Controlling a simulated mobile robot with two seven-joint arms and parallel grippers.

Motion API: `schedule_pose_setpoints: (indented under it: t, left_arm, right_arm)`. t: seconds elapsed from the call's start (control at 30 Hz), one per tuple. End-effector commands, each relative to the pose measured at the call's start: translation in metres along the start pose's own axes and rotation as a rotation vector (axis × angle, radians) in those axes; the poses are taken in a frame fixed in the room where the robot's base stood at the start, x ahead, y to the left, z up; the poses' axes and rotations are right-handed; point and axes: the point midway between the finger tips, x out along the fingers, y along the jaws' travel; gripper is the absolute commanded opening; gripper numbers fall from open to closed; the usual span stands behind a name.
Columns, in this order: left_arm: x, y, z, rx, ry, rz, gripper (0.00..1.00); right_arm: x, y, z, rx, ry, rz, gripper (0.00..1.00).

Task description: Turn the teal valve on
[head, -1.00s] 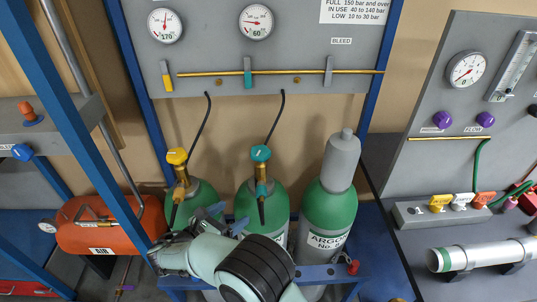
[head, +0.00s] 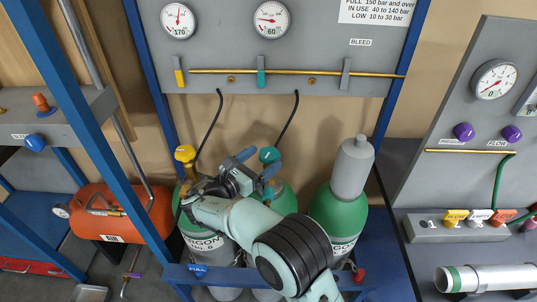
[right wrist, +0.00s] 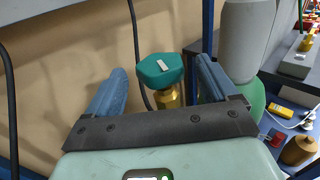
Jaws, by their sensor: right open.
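The teal valve (head: 270,154) is a small teal handwheel on a brass stem, on top of the middle green cylinder (head: 284,197). In the right wrist view the teal valve (right wrist: 160,70) shows a pale mark on its top and sits between my fingers. My right gripper (head: 258,162) is at the valve, its blue fingers on either side of it. In the right wrist view my right gripper (right wrist: 160,85) is open, with visible gaps between both fingers and the valve. My arm hides much of the middle cylinder. My left gripper is not in view.
A yellow valve (head: 184,153) on the left cylinder is close beside my right gripper. A capped grey-topped cylinder (head: 338,212) stands to the right. Black hoses (head: 288,117) rise to the gauge panel (head: 330,40). A blue frame post (head: 85,125) crosses the left.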

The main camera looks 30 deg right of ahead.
Motion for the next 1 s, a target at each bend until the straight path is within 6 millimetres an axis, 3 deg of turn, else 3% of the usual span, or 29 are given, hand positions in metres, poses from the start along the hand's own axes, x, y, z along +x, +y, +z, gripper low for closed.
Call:
schedule_pose_setpoints:
  t: [0.2,0.57,0.67,0.73,1.0]
  left_arm:
    - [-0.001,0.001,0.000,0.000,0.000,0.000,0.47]
    - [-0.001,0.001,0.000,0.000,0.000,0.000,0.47]
    - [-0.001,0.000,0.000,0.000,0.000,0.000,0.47]
    - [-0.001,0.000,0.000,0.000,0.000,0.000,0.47]
    - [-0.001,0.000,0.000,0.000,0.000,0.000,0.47]
  right_arm:
    - [0.027,0.000,0.000,0.002,0.001,0.000,0.86]
    - [0.033,0.000,0.000,0.001,0.000,0.000,0.86]
    - [0.032,0.000,0.000,0.001,0.000,0.000,0.60]
    - [0.032,0.000,0.000,0.001,0.000,0.000,0.37]
    - [0.032,0.000,0.000,0.001,0.001,0.014,0.35]
